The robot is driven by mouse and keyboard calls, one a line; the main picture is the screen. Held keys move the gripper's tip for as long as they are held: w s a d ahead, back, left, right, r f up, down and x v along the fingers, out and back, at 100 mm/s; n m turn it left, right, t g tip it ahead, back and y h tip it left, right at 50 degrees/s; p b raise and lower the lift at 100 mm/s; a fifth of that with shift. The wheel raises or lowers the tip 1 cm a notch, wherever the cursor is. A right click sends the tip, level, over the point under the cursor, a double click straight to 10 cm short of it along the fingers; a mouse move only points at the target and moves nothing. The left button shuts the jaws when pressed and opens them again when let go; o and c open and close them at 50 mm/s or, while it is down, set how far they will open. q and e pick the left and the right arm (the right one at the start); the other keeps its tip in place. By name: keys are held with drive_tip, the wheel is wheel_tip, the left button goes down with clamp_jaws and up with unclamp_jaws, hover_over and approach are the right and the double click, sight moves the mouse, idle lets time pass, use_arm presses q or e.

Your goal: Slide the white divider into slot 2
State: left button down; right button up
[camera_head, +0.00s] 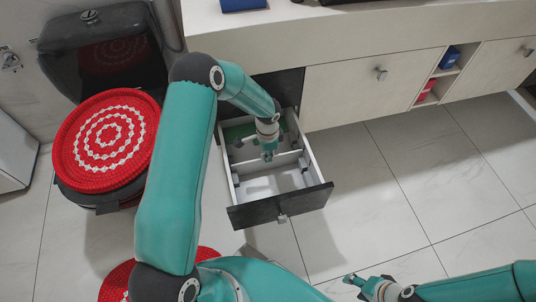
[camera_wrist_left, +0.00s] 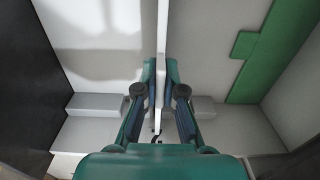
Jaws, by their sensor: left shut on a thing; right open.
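The white divider (camera_head: 285,158) stands upright across the open drawer (camera_head: 262,215). It also shows edge-on as a thin strip (camera_wrist_left: 162,35) in the left wrist view. My left gripper (camera_head: 268,156) reaches down into the drawer. In the left wrist view my left gripper (camera_wrist_left: 160,95) is shut on the divider, one finger on each side. Pale blocks on the drawer wall, a left one (camera_wrist_left: 97,103) and a right one (camera_wrist_left: 204,106), flank the fingers. I cannot tell whether the divider's ends sit in a slot. My right gripper (camera_head: 352,281) is open and empty above the floor.
A green piece (camera_head: 238,132) lies in the drawer's rear part, beyond the divider; the front part looks empty. A dark toilet with a red patterned lid cover (camera_head: 108,137) stands left. The white cabinet (camera_head: 345,90) is behind. Tiled floor at right is clear.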

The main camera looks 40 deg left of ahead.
use_arm(q)
drive_tip(key=c, duration=1.3)
unclamp_jaws()
drive_tip(key=shift+r, duration=0.45)
wheel_tip(320, 180, up, 11)
drive_tip(key=p, duration=0.4)
drive_tip(key=shift+r, duration=0.1)
